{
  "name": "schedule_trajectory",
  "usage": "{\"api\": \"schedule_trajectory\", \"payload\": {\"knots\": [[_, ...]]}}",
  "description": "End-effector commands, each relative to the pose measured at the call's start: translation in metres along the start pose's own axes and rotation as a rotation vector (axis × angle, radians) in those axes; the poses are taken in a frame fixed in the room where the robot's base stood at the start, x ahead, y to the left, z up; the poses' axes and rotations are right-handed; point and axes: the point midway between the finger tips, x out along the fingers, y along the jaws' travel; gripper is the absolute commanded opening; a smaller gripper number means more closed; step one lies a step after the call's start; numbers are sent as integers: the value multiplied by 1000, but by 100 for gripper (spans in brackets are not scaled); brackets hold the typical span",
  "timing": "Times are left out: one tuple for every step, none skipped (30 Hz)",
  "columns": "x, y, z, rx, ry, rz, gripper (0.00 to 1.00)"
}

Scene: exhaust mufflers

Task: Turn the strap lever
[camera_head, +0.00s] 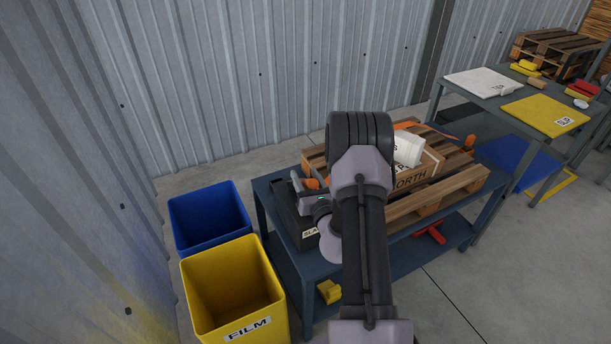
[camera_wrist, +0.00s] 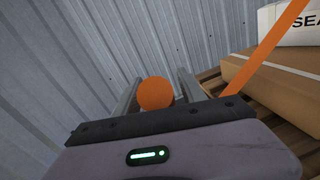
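An orange round knob (camera_wrist: 155,93), which looks like the end of the strap lever, shows between the two grey fingers of my gripper (camera_wrist: 158,86) in the wrist view. The fingers stand apart on either side of it; whether they touch it is not clear. In the head view my gripper (camera_head: 304,184) is at the left end of the pallet, with orange (camera_head: 312,183) beside it. My arm hides part of this area. An orange strap (camera_wrist: 268,48) runs over a cardboard box (camera_wrist: 280,72) on the right of the wrist view.
The wooden pallet (camera_head: 437,205) with the box (camera_head: 418,175) lies on a blue table. A dark bin (camera_head: 292,212) stands at its left end. Blue (camera_head: 209,215) and yellow (camera_head: 232,287) bins stand on the floor. A corrugated wall (camera_head: 270,80) is behind; another table is at right.

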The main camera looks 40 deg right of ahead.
Motion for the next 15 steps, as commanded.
{"api": "schedule_trajectory", "payload": {"knots": [[0, 0, 0, 0, 0, 0, 37], [0, 0, 0, 0, 0, 0, 31], [0, 0, 0, 0, 0, 0, 23], [0, 0, 0, 0, 0, 0, 17], [0, 0, 0, 0, 0, 0, 11], [0, 0, 0, 0, 0, 0, 3], [0, 0, 0, 0, 0, 0, 0], [0, 0, 0, 0, 0, 0, 0], [0, 0, 0, 0, 0, 0, 0], [0, 0, 0, 0, 0, 0, 0], [0, 0, 0, 0, 0, 0, 0], [0, 0, 0, 0, 0, 0, 0], [0, 0, 0, 0, 0, 0, 0], [0, 0, 0, 0, 0, 0, 0], [0, 0, 0, 0, 0, 0, 0]]}}
